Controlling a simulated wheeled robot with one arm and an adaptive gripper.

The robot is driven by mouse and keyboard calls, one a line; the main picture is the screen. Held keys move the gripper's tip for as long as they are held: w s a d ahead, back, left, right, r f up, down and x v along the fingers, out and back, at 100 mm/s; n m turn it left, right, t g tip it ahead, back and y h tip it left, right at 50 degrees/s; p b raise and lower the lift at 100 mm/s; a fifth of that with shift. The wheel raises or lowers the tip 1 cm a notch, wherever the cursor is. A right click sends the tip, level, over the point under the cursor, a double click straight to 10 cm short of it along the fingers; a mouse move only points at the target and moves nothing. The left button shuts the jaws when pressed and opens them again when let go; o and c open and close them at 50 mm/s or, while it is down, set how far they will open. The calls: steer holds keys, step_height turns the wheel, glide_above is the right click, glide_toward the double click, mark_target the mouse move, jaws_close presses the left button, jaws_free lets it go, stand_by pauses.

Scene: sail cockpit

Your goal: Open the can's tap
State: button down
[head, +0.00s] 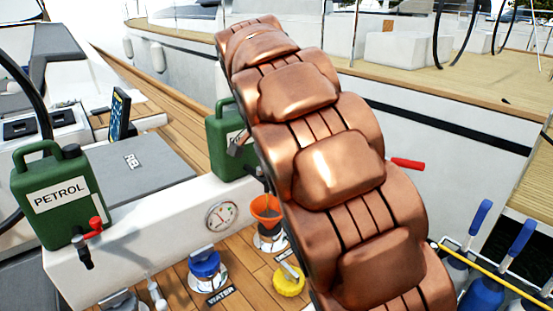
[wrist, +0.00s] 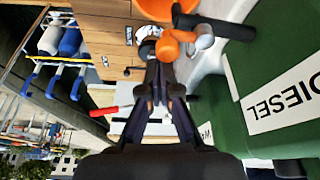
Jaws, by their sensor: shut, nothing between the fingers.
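Two green cans are in the head view. The can labelled PETROL (head: 60,195) stands at the left on the white ledge, with a red-handled tap (head: 92,228) low on its right side. The other can (head: 222,150) is farther right, partly hidden by my copper arm. In the wrist view a green can labelled DIESEL (wrist: 275,75) fills the right side. An orange tap handle (wrist: 170,46) with a grey spout (wrist: 203,36) is beside it. My gripper (wrist: 160,72) is shut and empty, its tips just below the orange handle; I cannot tell whether they touch. The head view hides my gripper.
An orange funnel (head: 265,208) stands in a deck filler. A blue cap (head: 205,265) and a yellow cap (head: 289,281) are on the wooden deck nearby. A round gauge (head: 221,216) is on the ledge's front. A red handle (head: 407,163) shows right of my arm. Blue-handled items (head: 480,218) stand at right.

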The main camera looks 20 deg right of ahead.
steer(key=shift+r, duration=0.1)
stand_by(0.5)
steer(key=w+p+v, duration=0.1)
steer(key=p+v, duration=0.3)
steer(key=v, duration=0.5)
steer(key=shift+a+r+p, duration=0.35)
steer(key=shift+a+r, duration=0.05)
steer(key=s+f+n+g+y+p, duration=0.1)
steer(key=s+f+n+p, duration=0.2)
steer(key=s, duration=0.9)
steer(key=s+a+f+n+g+y+p, duration=0.1)
steer(key=s+f+n+p, duration=0.3)
steer(key=s, duration=0.8)
steer(key=s+a+f+n+g+y+p, duration=0.1)
steer(key=s+f+n+p, duration=0.2)
steer(key=s, duration=0.9)
steer(key=shift+a+f+n+g+p, duration=0.3)
steer(key=shift+n+g, duration=0.1)
steer(key=shift+n, duration=0.7)
